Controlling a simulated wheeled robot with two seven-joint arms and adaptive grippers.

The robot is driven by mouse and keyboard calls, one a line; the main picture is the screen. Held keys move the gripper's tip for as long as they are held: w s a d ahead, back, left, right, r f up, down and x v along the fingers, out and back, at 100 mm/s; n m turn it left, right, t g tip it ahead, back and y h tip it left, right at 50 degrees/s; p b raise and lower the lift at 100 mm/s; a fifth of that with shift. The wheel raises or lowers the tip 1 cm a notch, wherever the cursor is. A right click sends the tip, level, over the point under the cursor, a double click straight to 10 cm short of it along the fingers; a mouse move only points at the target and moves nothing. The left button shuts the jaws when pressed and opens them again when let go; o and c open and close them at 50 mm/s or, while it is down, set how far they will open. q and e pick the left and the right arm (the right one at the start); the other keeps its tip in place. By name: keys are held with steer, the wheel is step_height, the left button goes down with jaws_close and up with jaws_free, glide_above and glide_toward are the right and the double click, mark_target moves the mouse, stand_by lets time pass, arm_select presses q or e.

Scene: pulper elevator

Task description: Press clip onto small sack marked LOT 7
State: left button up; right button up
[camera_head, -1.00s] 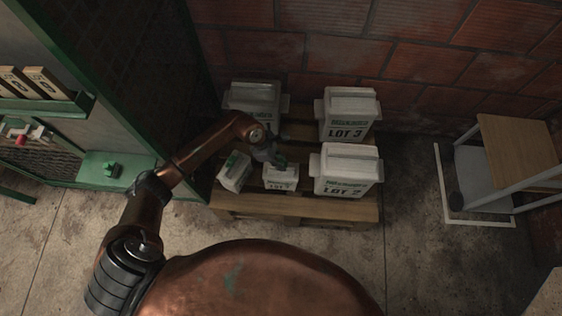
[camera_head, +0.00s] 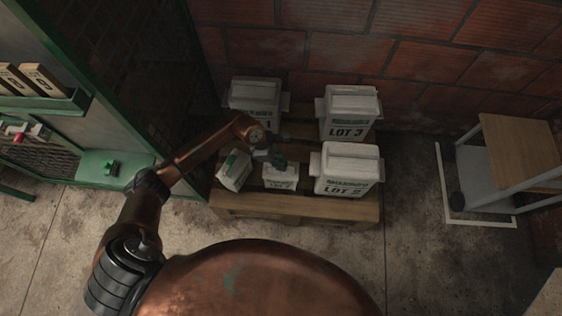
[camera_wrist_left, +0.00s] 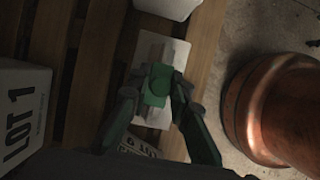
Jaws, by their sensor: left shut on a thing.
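The small white sack (camera_head: 281,183) stands at the front of the pallet in the head view; its lettering is too small to read surely. In the left wrist view its pale top (camera_wrist_left: 178,58) lies under my left gripper (camera_wrist_left: 157,98). The gripper is shut on a green clip (camera_wrist_left: 155,84), which sits over the top of the sack; whether it touches the sack I cannot tell. In the head view my left gripper (camera_head: 277,159) is just above the sack and partly hides it. My right gripper is out of view.
A second small sack (camera_head: 233,171) with a green mark leans beside it on the wooden pallet (camera_head: 290,205). Large sacks stand close by: LOT 3 (camera_head: 348,114), one at front right (camera_head: 347,170), LOT 1 (camera_wrist_left: 22,112). Another green clip (camera_head: 112,169) lies on the green ledge at left.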

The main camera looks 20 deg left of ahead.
arm_select(q)
steer(key=o, duration=1)
steer(key=o, duration=0.5)
steer(key=shift+r, duration=0.1)
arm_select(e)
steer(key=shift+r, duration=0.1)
arm_select(q)
steer(key=shift+r+p, duration=2)
steer(key=shift+r, duration=1.45)
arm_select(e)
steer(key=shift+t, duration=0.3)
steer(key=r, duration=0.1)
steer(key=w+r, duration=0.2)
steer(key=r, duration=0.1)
arm_select(q)
steer(key=shift+c, duration=0.8)
jaws_close()
